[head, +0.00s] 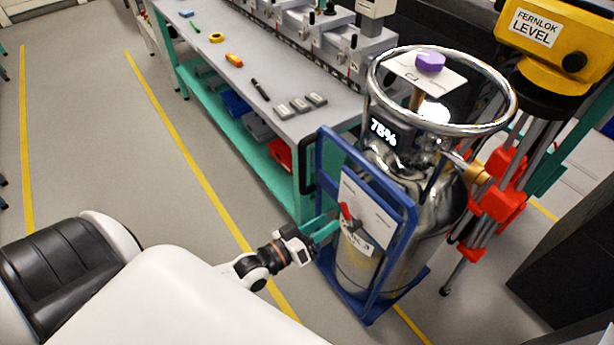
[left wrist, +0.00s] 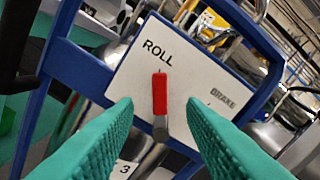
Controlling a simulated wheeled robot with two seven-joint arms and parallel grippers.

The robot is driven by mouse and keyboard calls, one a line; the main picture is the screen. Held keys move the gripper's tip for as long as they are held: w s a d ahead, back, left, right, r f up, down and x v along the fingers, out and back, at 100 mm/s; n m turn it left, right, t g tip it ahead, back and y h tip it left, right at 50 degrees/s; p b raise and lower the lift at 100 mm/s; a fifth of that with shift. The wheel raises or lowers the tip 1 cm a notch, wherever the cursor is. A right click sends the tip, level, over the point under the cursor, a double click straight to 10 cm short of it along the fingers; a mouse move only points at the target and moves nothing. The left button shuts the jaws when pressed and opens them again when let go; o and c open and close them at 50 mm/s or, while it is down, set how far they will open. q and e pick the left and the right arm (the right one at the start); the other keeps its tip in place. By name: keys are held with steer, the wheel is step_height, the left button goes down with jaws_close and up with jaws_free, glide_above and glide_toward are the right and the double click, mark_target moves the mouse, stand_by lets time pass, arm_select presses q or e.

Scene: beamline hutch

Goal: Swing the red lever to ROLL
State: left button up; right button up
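The red lever (left wrist: 160,93) stands on a white plate (left wrist: 125,83) and points up in the left wrist view, with its red end just below the word ROLL. The word BRAKE is to its right. In the head view the lever (head: 345,211) is small, on the plate (head: 380,213) of the blue cart frame (head: 410,235). My left gripper (left wrist: 158,108) is open, its green fingers on either side of the lever, with gaps showing. It also shows in the head view (head: 328,228) at the plate. My right gripper is not in view.
The cart carries a shiny metal dewar (head: 440,210) with a ring handle. A workbench (head: 250,70) with tools stands behind it. A yellow level on a tripod (head: 545,45) stands close at the right. Open floor lies at the left.

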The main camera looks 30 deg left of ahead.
arm_select(q)
steer(key=v, duration=0.5)
steer(key=shift+s+a, duration=0.1)
steer(key=shift+s, duration=0.1)
steer(key=s+a+f+m+g+y, duration=0.1)
steer(key=s+a+f+g+y, duration=0.15)
steer(key=f, duration=0.95)
steer(key=s+a+f+m+g+y, duration=0.15)
steer(key=s+f+g, duration=0.25)
steer(key=f, duration=0.8)
steer(key=s+d+f+m+g+y, duration=0.1)
steer(key=s+f+g, duration=0.3)
steer(key=s+f, duration=0.4)
steer(key=s+d+f+m+g+y, duration=0.1)
steer(key=s+d+f+g, duration=0.1)
steer(key=s+f+g, duration=0.3)
steer(key=s+f, duration=0.4)
steer(key=s, duration=0.5)
steer(key=shift+s+d+f+m, duration=0.25)
steer(key=shift+s+m, duration=0.05)
steer(key=shift+m, duration=0.05)
steer(key=shift+o, duration=0.2)
steer(key=shift+g, duration=0.25)
